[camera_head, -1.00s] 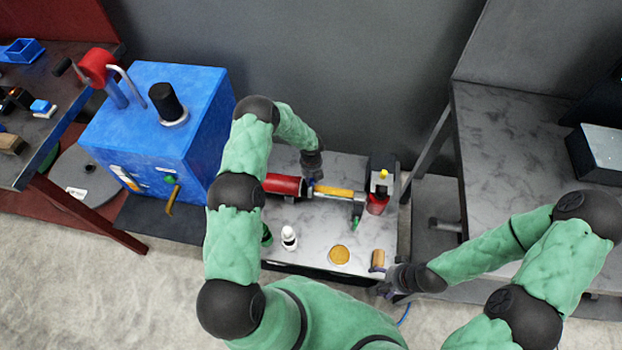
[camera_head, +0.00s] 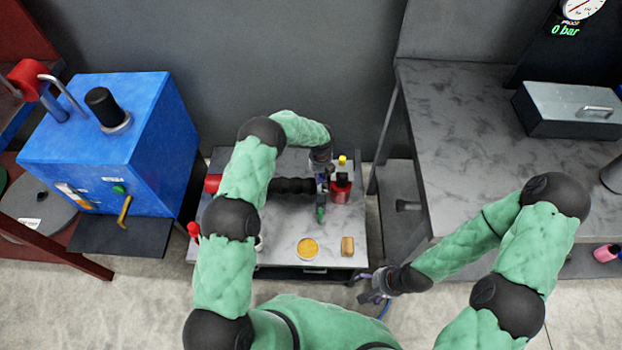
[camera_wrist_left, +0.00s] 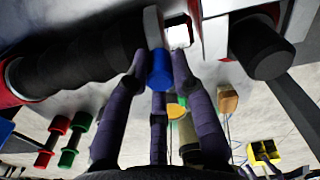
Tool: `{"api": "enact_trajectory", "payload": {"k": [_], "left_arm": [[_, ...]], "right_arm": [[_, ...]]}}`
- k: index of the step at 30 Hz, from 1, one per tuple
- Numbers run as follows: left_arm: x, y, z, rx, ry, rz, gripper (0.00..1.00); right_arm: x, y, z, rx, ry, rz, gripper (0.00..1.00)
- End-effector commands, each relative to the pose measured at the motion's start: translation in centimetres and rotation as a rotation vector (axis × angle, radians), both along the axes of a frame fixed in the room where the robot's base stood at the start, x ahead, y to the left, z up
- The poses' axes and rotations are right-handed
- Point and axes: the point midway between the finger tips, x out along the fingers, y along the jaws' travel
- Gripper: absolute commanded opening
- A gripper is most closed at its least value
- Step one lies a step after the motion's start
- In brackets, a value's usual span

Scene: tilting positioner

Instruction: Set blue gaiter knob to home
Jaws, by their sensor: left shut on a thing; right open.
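A black ribbed gaiter (camera_head: 293,186) lies across the small grey bench, running right from a red end (camera_head: 212,183). In the left wrist view the gaiter (camera_wrist_left: 85,62) is at upper left, and the blue knob (camera_wrist_left: 160,72) hangs at its right end beside a white part. My left gripper (camera_wrist_left: 160,85) is shut on the blue knob, with its purple fingers around it. In the head view my left gripper (camera_head: 322,178) is at the right end of the gaiter and hides most of the knob. My right gripper (camera_head: 377,286) is open and empty in front of the bench.
A red bottle (camera_head: 341,187) stands close right of my left gripper. A yellow disc (camera_head: 307,248) and a tan block (camera_head: 347,246) lie on the bench front. A blue machine (camera_head: 115,140) stands left. A marbled table (camera_head: 460,130) with a grey box (camera_head: 565,108) is right.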

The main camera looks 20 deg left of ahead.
Motion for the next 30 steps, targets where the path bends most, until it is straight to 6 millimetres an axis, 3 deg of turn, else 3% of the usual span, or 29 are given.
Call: {"api": "enact_trajectory", "payload": {"k": [15,16,18,30], "left_arm": [[0.79,-1.05,0.32,-0.002,-0.016,0.001,0.0],[0.79,-1.06,0.32,-0.002,-0.016,0.001,0.33],[0.76,-1.05,0.32,-0.003,-0.015,0.001,0.49],[0.44,-1.01,0.12,-0.001,-0.006,0.0,0.49]], "right_arm": [[-0.05,0.02,-0.33,0.0,0.001,0.0,0.72],[-0.05,0.02,-0.33,0.0,0.001,0.0,0.72],[-0.06,0.03,-0.33,0.0,0.001,0.0,0.72],[-0.04,0.02,-0.33,0.0,0.001,0.0,0.72]]}}
